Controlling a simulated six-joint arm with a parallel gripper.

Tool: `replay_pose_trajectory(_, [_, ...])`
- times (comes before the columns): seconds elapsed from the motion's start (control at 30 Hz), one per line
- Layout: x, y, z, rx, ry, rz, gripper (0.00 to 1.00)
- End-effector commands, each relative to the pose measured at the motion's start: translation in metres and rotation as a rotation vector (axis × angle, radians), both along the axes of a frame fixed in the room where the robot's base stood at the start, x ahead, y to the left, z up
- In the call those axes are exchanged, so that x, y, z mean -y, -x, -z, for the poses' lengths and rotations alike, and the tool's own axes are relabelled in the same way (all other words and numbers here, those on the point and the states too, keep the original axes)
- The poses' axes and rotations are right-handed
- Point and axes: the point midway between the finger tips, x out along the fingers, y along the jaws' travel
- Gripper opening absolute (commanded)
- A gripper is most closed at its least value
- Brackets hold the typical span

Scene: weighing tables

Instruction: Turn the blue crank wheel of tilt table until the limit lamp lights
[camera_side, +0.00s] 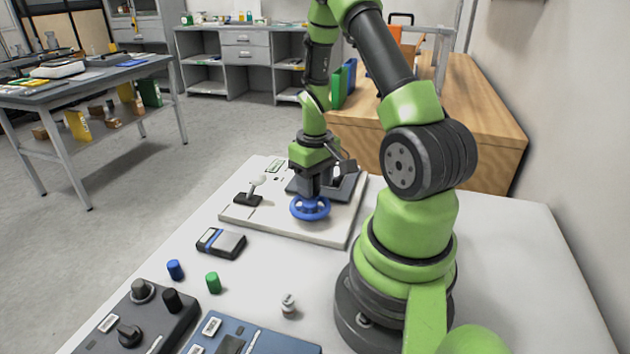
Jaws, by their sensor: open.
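The blue crank wheel (310,208) lies flat near the front of a pale base board (325,236). My gripper (313,190) points down directly over the wheel, with its open fingers at the hub. I cannot tell whether they touch it. A dark plate (347,188), which looks like the tilt table, is behind the wheel and partly hidden by my gripper. A white ball on a short stem with a dark foot (250,198) stands on the board's left side. I cannot make out which part is the limit lamp, or whether it is lit.
In front of the board are a black and blue box (221,243), a blue cap (175,270), a green cap (213,282) and a small grey-white piece (288,304). A dark knob box (130,325) and a blue box (245,340) line the front edge. The white tabletop at right is clear.

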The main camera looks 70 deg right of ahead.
Motion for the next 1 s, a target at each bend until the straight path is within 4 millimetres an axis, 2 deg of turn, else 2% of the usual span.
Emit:
replay_pose_trajectory(0.1, [0.000,0.000,0.000,0.000,0.000,0.000,0.49])
replay_pose_trajectory(0.13, [0.000,0.000,0.000,0.000,0.000,0.000,0.44])
replay_pose_trajectory(0.3, [0.000,0.000,0.000,0.000,0.000,0.000,0.05])
replay_pose_trajectory(0.33, [0.000,0.000,0.000,0.000,0.000,0.000,0.00])
replay_pose_trajectory(0.67, [0.000,0.002,-0.001,-0.001,0.000,0.045,0.00])
replay_pose_trajectory(1.0, [-0.001,0.010,-0.001,-0.003,-0.001,0.258,0.00])
